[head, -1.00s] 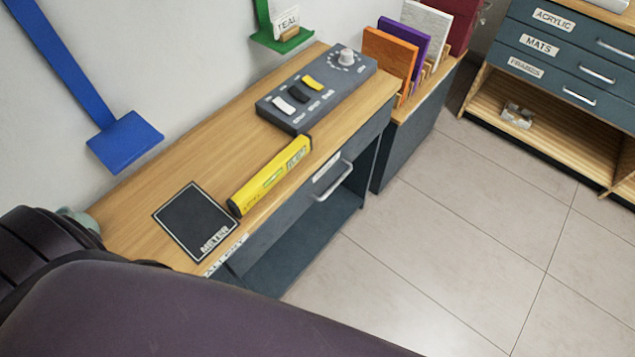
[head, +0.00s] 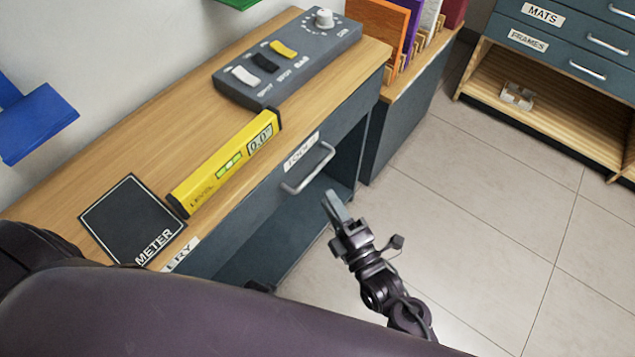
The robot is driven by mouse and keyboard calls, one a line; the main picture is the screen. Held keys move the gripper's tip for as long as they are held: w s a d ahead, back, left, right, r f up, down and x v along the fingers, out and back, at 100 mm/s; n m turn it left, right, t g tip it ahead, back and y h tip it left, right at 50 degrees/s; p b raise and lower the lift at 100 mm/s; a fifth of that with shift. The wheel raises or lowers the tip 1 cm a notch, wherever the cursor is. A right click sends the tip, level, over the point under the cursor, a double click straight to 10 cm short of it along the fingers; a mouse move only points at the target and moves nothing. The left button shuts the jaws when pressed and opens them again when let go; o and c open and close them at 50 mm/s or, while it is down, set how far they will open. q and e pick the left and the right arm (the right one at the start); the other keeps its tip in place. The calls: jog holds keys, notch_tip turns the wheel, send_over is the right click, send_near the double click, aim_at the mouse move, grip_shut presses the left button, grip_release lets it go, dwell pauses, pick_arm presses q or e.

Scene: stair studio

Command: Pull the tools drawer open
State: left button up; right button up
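The tools drawer (head: 275,189) is a dark blue-grey front under the wooden bench top, with a small white label (head: 302,152) that seems to read TOOLS. It looks closed, flush with the bench front. Its silver bar handle (head: 309,170) sticks out below the label. My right gripper (head: 337,205) is just below and to the right of the handle, apart from it in the picture, with nothing seen in it. Its fingers overlap in this view, so their gap cannot be told. My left gripper is not in view.
On the bench top (head: 150,145) are a yellow level (head: 225,165), a black METER mat (head: 130,222) and a grey switch box (head: 288,58). An open shelf space lies under the drawer. A rack with coloured panels (head: 375,30) stands beyond. The tiled floor (head: 480,220) at right is clear.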

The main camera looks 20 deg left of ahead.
jog(key=x, duration=0.6)
jog(key=shift+w+a, duration=0.3)
grip_shut()
